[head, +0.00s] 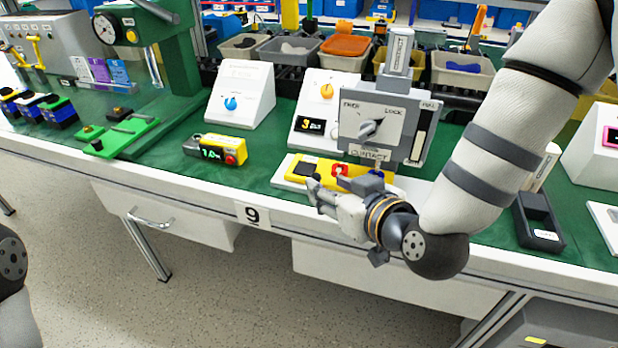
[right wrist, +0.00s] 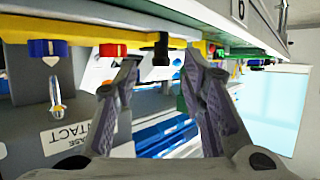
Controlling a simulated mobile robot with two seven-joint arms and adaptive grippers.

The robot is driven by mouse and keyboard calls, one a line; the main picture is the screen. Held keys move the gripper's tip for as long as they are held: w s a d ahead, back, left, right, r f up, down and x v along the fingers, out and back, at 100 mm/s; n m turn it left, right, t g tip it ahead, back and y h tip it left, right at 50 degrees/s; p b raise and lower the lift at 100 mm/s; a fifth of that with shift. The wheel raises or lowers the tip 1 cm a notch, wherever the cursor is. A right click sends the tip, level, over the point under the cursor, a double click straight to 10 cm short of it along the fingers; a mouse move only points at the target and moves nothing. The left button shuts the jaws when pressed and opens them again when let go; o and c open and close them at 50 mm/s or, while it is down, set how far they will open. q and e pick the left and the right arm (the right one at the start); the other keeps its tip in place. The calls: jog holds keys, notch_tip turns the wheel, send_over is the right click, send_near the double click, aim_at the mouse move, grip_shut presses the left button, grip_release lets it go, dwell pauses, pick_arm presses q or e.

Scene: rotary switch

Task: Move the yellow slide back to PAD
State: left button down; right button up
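A yellow bar (head: 320,173), the only long yellow piece near my gripper, lies on a white base at the bench's front edge. It carries a red knob (head: 339,170) and a blue knob. I cannot tell for sure that this is the slide. My right gripper (head: 313,190) is just in front of the bar, pointing left. The right wrist view shows its fingers (right wrist: 162,62) apart, with nothing held between them. There the yellow strip, red knob (right wrist: 113,50) and blue knob (right wrist: 47,48) appear upside down beyond the fingers. My left gripper is out of view.
A grey panel (head: 398,112) labelled FREE, LOCK and CONTACT, with a grey rotary knob (head: 369,130), stands behind the bar. A yellow and black box (head: 212,149) with a red button is to the left. A black holder (head: 538,222) is at right. Green bench surface shows between them.

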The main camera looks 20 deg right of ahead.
aim_at(318, 178)
jog(key=x, duration=0.5)
jog(key=shift+w+a+r, duration=0.1)
jog(key=shift+w+a, duration=0.05)
jog(key=shift+w, duration=0.35)
grip_shut()
